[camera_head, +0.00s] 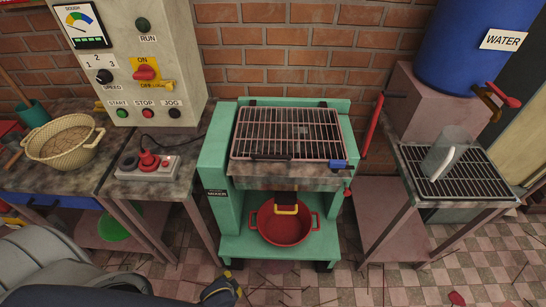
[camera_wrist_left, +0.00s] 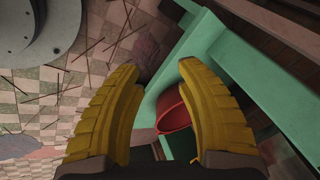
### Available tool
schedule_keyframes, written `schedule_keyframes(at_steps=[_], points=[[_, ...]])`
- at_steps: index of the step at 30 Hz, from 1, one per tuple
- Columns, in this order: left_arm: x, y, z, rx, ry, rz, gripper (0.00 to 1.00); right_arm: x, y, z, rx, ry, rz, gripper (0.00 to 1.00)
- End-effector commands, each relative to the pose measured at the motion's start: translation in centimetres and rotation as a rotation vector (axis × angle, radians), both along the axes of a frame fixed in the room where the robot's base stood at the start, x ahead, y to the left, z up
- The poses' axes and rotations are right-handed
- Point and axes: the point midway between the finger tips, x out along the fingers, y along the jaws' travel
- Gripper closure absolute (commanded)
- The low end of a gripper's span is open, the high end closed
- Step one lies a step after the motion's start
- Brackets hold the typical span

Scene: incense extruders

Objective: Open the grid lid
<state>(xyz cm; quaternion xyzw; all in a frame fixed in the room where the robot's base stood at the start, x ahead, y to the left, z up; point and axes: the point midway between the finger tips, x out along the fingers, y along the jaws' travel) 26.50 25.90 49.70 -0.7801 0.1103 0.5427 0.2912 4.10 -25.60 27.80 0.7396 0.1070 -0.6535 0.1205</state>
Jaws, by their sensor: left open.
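The grid lid (camera_head: 288,133) is a wire grid in a pinkish frame on top of the green extruder machine (camera_head: 213,155). It lies flat and looks closed. A dark handle (camera_head: 271,157) sits on its front edge, with a blue piece (camera_head: 338,164) at its front right corner. My left gripper (camera_head: 237,281) is low in front of the machine, below and apart from the lid. In the left wrist view its yellow fingers (camera_wrist_left: 160,105) are spread with nothing between them. My right gripper does not show.
A red pot (camera_head: 284,225) stands on the machine's lower shelf, under a yellow-edged outlet (camera_head: 286,209). A red lever (camera_head: 372,125) rises at the machine's right. A control box (camera_head: 148,168) stands left, and a rack table (camera_head: 460,180) with a clear cup (camera_head: 443,153) right.

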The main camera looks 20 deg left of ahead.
Motion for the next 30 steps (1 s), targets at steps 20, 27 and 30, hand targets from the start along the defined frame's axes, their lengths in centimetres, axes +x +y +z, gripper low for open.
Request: schedule_keyframes(at_steps=[20, 27, 30], points=[[9.4, 5.6, 28.3, 0.269, -0.427, -0.254, 0.64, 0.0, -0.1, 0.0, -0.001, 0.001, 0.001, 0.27], [13.4, 5.1, 34.1, 0.321, -0.646, -0.498, 0.64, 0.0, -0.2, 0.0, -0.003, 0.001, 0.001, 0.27], [15.0, 4.6, 36.4, 0.34, -0.75, -0.631, 0.64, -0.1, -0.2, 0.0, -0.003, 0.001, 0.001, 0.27]])
